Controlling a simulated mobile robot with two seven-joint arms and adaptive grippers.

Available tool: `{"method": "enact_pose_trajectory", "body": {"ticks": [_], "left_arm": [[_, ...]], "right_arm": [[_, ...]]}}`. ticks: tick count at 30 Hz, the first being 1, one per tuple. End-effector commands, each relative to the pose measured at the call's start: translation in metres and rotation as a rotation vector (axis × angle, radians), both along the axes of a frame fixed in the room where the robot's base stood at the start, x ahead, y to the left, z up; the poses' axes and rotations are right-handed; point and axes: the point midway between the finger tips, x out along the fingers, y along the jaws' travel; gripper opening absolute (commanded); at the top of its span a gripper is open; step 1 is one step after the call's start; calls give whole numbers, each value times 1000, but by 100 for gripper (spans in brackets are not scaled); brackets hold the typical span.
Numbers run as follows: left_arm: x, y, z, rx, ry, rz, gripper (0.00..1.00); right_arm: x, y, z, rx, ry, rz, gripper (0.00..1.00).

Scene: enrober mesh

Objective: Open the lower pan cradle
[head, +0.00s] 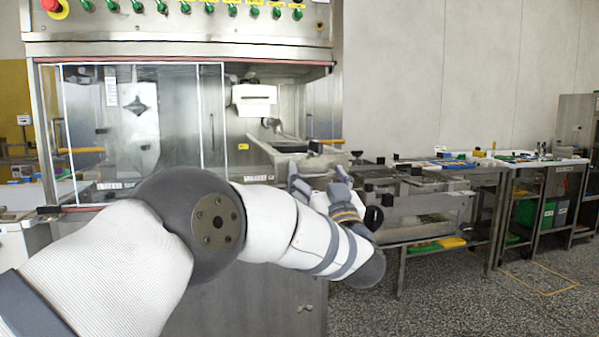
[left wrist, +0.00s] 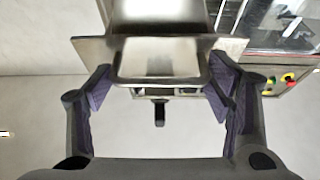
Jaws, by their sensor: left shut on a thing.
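A steel pan cradle (head: 308,160) juts from the right end of the enrober, with a black knob at its upper edge. I cannot tell for sure whether it is the lower one. My left gripper (head: 320,178) is at its front end, fingers pointing up and away from me. In the left wrist view, my left gripper (left wrist: 160,88) has its two fingers on either side of the cradle's rimmed metal end (left wrist: 158,66) and is shut on it. A dark peg hangs below that end. My right gripper is in neither view.
The enrober's glass cabinet (head: 140,115) stands behind my left arm, with a button panel (head: 180,20) above. Steel benches (head: 430,205) with trays and tools run along the wall to the right. The speckled floor (head: 450,300) at the lower right is clear.

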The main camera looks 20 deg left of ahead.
Motion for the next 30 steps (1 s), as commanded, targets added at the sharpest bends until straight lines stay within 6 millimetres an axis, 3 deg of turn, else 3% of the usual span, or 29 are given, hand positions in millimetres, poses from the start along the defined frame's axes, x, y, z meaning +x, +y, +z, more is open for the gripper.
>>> {"method": "enact_pose_trajectory", "body": {"ticks": [17,18,19,30], "left_arm": [[-5,-6,-2,-3,1,13,23],[-5,-6,-2,-3,2,12,75],[-5,-7,-2,-3,2,12,82],[-6,-10,-1,-2,1,5,82]], "right_arm": [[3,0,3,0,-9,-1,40],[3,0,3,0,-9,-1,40],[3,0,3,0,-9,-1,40],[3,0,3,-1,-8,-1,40]]}}
